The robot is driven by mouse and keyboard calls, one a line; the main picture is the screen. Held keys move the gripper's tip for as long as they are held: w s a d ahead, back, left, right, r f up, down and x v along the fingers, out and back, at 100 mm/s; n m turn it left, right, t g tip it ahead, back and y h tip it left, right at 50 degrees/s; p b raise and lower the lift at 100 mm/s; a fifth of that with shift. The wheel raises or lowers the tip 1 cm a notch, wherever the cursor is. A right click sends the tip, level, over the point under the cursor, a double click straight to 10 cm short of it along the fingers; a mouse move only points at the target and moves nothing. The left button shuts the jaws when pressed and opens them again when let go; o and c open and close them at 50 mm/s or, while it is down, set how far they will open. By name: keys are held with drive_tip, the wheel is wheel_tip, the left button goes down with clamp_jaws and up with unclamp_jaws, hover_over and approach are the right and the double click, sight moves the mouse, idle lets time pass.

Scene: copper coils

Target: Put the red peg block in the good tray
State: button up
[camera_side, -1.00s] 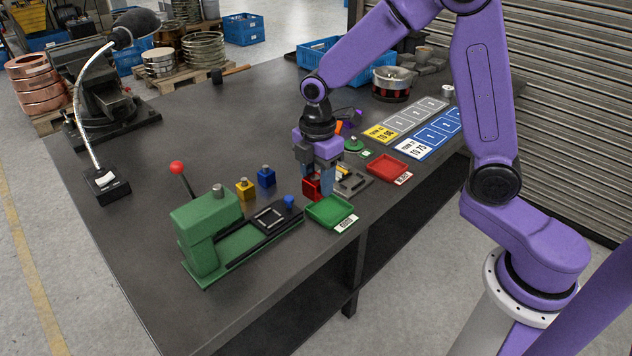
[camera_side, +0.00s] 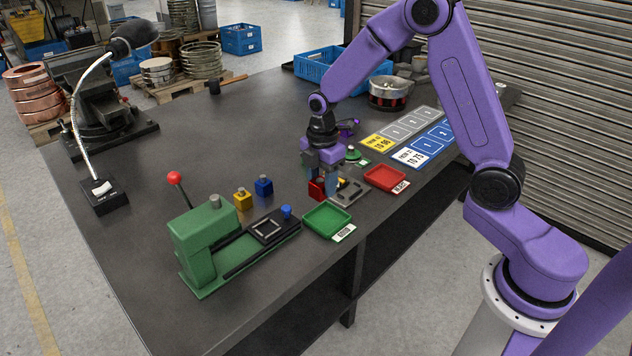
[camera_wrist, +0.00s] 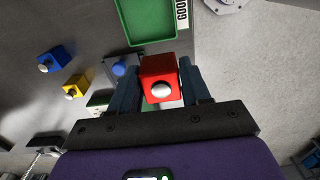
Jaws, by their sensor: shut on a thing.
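The red peg block (camera_side: 316,189) is between the fingers of my gripper (camera_side: 326,184), which is shut on it. In the wrist view the red block (camera_wrist: 158,70) sits between the two fingers (camera_wrist: 160,85), its silver peg facing the camera. The good tray (camera_side: 328,221) is green, with a white label, and lies in front of the block in the side view. Its bare floor shows empty there. In the wrist view the good tray (camera_wrist: 148,22) shows at the top, apart from the block. The block's height above the bench is hard to judge.
The red tray (camera_side: 385,178) lies right of the gripper, beside a grey fixture (camera_side: 350,194). A green press (camera_side: 205,240) with a red-knobbed lever stands left of the good tray. Yellow (camera_side: 242,199) and blue (camera_side: 264,186) peg blocks stand behind it. Bench space behind them is clear.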

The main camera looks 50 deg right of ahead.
drive_tip(key=shift+w+d+f, duration=0.25)
drive_tip(key=shift+d+f, duration=0.5)
drive_tip(key=shift+f, duration=1.05)
drive_tip(key=shift+w+d+f, duration=0.25)
drive_tip(key=shift+d+f, duration=0.5)
drive_tip(key=shift+f, duration=1)
drive_tip(key=shift+w+d+f, duration=0.25)
drive_tip(key=shift+d+f, duration=0.5)
drive_tip(key=shift+f, duration=1.05)
drive_tip(key=shift+f, duration=0.6)
drive_tip(key=o, duration=1.3)
drive_tip(key=shift+c, duration=0.2)
wheel_tip(320, 180, up, 7)
